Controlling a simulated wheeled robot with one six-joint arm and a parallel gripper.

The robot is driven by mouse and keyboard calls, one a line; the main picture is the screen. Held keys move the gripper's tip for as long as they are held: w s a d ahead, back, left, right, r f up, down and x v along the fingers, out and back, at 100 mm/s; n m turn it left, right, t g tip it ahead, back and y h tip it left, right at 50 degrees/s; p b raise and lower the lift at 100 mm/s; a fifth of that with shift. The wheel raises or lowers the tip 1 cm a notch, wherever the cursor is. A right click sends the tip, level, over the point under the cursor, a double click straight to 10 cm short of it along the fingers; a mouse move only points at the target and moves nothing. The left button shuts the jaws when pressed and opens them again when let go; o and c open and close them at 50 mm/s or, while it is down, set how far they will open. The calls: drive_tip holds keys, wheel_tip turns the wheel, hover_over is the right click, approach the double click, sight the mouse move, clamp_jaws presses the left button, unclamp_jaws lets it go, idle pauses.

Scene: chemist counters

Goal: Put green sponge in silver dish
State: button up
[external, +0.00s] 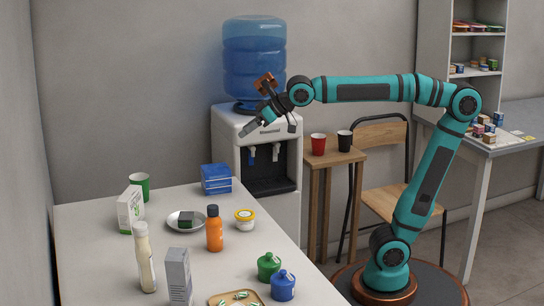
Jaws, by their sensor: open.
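A shallow silver dish (173,225) sits on the white counter, left of the orange bottle. A small dark green block, which looks like the green sponge (186,219), rests inside the dish. My gripper (268,129) is open and empty. It is raised in front of the water dispenser, well above and to the right of the dish, and touches neither the dish nor the sponge.
An orange bottle (215,232) and a yellow-lidded jar (245,219) stand right of the dish. A green-and-white carton (131,210), green cup (140,186) and blue box (216,179) stand around it. The water dispenser (258,145) rises behind the counter.

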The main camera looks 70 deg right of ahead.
drive_tip(key=s+d+r+m+t+h, duration=0.2)
drive_tip(key=s+d+t, duration=0.5)
drive_tip(key=s+d, duration=0.8)
drive_tip(key=d+h, duration=0.1)
drive_tip(key=d, duration=0.2)
drive_tip(key=shift+s+d+r+m+t+h, duration=0.2)
drive_tip(key=shift+s+d+m+t+h, duration=0.1)
drive_tip(key=shift+d, duration=0.1)
